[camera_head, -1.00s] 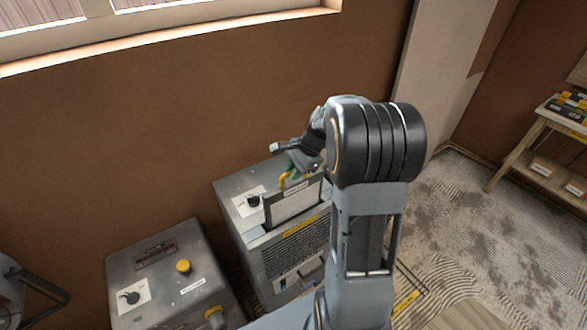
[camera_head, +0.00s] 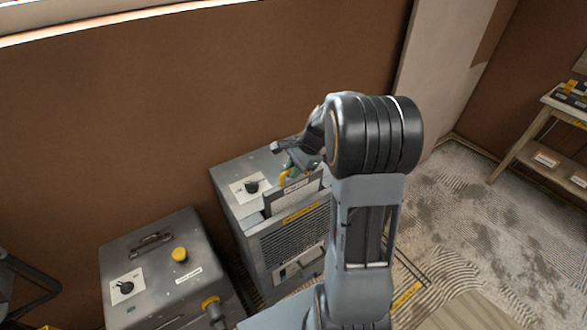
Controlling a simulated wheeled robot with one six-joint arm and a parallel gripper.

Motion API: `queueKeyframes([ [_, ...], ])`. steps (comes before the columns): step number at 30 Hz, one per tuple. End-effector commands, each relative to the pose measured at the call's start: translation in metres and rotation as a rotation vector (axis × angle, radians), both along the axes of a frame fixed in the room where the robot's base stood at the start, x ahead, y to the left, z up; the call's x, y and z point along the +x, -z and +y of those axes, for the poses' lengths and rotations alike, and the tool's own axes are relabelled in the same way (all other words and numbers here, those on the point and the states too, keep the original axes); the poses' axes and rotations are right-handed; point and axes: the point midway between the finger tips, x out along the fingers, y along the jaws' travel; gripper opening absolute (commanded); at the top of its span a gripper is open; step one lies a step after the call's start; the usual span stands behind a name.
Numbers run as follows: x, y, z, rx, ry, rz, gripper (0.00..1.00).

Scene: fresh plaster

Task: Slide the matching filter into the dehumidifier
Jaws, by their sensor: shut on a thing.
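The dehumidifier (camera_head: 249,224) is a grey metal cabinet with a dark louvred grille, a knob on a white label and a yellow strip. The filter (camera_head: 290,200) is a flat, dark-framed panel with a pale label. It stands upright in the top of the dehumidifier, mostly sunk in, with its upper edge showing. My arm hides the right side of the dehumidifier and part of the filter.
A second grey machine (camera_head: 142,262) with a yellow knob stands to the left. A wooden shelf (camera_head: 535,150) with boxes is at the far right. A brown wall is close behind. The floor (camera_head: 450,220) between is open.

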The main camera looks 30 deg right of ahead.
Motion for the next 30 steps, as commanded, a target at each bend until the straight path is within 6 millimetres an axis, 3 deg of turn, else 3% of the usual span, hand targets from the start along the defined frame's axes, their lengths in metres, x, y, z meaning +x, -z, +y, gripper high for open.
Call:
queueKeyframes([
  [30,0.000,0.066,0.000,0.000,0.000,-0.001,0.00],
])
